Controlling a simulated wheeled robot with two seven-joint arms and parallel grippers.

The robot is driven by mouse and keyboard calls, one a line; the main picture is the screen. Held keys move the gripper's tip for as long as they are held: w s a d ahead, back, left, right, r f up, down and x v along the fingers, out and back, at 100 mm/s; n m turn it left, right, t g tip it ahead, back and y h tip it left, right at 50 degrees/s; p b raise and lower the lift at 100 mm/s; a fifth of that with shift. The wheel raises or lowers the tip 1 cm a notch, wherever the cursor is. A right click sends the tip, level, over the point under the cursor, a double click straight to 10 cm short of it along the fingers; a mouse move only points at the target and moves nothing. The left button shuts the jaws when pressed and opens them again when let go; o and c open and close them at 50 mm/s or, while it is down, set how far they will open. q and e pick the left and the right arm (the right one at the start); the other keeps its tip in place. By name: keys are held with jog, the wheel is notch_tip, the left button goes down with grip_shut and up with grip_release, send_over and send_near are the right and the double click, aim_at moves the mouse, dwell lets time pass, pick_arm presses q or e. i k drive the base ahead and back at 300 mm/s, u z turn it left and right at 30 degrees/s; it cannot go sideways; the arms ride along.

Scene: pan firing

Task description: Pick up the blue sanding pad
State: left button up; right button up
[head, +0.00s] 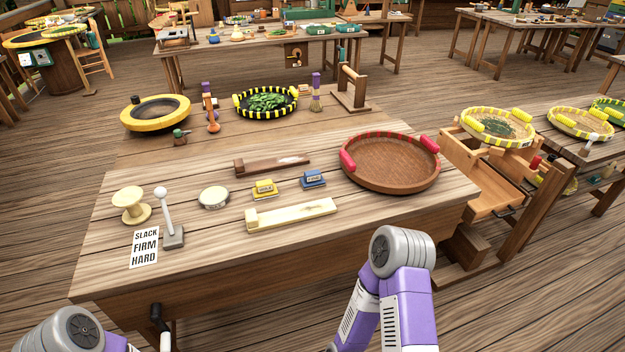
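The blue sanding pad (313,179) lies on the wooden worktable (330,270). It is a small blue block with a pale label, and it stands clear of its neighbours. The yellow sanding pad (264,188) is just to its left, and the red-handled round tray is to its right. No gripper touches the blue pad. Only links of my arms show along the bottom edge, one at the lower left and one at the lower middle right. Neither of my grippers is in view.
A pale wooden bar (291,214) lies in front of the pads and a dark bar (271,164) behind. The large round tray (390,170) fills the table's right side. A lever (169,220) stands by the SLACK/FIRM/HARD card (146,247). The table's front strip is clear.

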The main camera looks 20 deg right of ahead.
aim_at(314, 178)
jog(key=z, duration=1.95)
jog(key=i, duration=1.5)
jog(key=u, duration=2.25)
